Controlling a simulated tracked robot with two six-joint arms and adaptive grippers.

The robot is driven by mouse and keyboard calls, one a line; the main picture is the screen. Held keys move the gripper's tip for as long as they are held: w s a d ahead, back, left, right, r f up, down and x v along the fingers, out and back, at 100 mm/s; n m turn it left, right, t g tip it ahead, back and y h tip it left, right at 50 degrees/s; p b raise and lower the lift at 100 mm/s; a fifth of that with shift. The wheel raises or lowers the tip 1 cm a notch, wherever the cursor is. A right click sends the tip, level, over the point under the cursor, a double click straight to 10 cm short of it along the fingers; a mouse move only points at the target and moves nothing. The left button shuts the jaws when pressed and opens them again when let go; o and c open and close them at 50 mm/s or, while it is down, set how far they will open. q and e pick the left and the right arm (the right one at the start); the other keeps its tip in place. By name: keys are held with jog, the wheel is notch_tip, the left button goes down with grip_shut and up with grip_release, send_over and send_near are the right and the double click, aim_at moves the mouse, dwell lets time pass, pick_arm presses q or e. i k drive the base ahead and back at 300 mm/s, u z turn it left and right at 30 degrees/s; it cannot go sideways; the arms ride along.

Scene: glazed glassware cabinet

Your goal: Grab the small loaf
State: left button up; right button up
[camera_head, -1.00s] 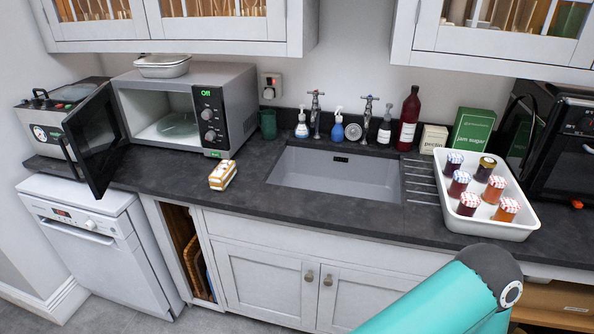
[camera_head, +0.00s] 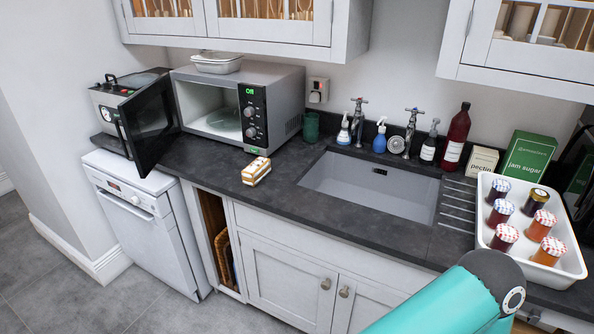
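The small loaf (camera_head: 256,171), wrapped in orange and white packaging, lies on the dark worktop (camera_head: 300,204) in front of the microwave and left of the sink. Nothing touches it. A teal arm link of mine shows at the lower right, well away from the loaf. Neither of my grippers is in view.
The microwave (camera_head: 290,84) stands behind the loaf with its door (camera_head: 150,128) swung open to the left. The sink (camera_head: 368,185) is to the right. A white tray (camera_head: 565,272) of several jars sits farther right. Wall cupboards (camera_head: 240,28) hang above.

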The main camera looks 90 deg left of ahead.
aim_at(252, 174)
jog(key=z, duration=0.15)
jog(key=i, duration=0.25)
jog(key=u, duration=3.15)
jog(key=i, duration=0.15)
jog(key=u, duration=0.6)
jog(key=k, duration=0.65)
jog(key=u, duration=0.4)
jog(key=i, duration=1.65)
jog(key=z, duration=0.4)
